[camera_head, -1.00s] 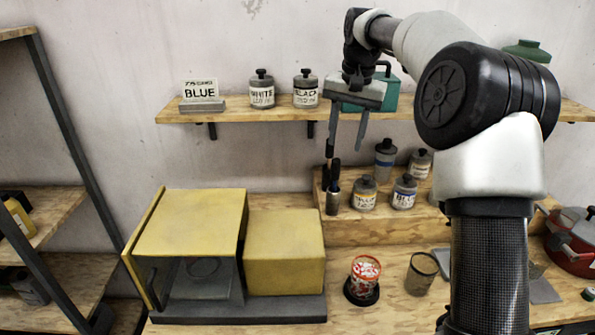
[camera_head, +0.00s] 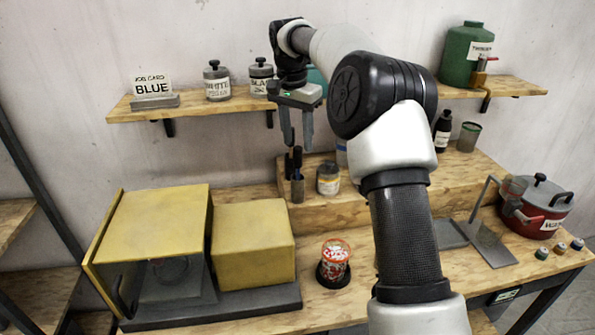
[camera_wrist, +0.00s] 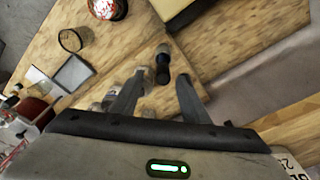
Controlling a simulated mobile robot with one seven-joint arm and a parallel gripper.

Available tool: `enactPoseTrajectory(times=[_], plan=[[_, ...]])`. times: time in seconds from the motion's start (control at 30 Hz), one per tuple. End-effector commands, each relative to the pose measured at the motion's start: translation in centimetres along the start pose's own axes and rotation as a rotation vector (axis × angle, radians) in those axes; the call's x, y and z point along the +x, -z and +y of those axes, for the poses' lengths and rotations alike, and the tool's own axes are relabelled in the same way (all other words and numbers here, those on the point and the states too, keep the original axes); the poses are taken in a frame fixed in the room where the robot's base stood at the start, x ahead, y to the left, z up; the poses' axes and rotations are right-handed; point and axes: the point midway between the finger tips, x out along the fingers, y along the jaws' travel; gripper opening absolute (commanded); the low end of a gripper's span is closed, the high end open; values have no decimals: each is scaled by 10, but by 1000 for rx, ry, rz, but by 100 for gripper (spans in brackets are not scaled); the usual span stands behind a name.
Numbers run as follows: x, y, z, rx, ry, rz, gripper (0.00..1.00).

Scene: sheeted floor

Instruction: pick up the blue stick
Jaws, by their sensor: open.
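My gripper (camera_head: 299,146) is open and empty, with its fingers pointing down in the head view. Just under the fingertips, a small cup (camera_head: 298,191) with dark upright sticks (camera_head: 297,160) stands on the raised wooden step. I cannot tell for sure which stick is blue; they look nearly black. In the wrist view, the fingers (camera_wrist: 159,77) are spread wide, and a dark, slightly bluish upright thing (camera_wrist: 163,66) shows between and just beyond the tips. I see no contact with it.
A labelled jar (camera_head: 328,180) stands right beside the cup. The shelf above holds a BLUE card (camera_head: 153,87) and jars. A yellow box (camera_head: 253,243), a red-and-white tin (camera_head: 334,262) and a red pot (camera_head: 538,207) stand on the bench.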

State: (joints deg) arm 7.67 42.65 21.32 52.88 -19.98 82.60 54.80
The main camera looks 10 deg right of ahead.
Motion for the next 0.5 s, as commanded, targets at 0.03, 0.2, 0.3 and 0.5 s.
enactPoseTrajectory(times=[0.03,0.2,0.3,0.5], plan=[[4,0,0,-1,0,-1,42],[15,0,-2,-1,0,-3,42],[29,2,-4,0,-2,-4,42],[55,3,-6,-2,0,-3,42]])
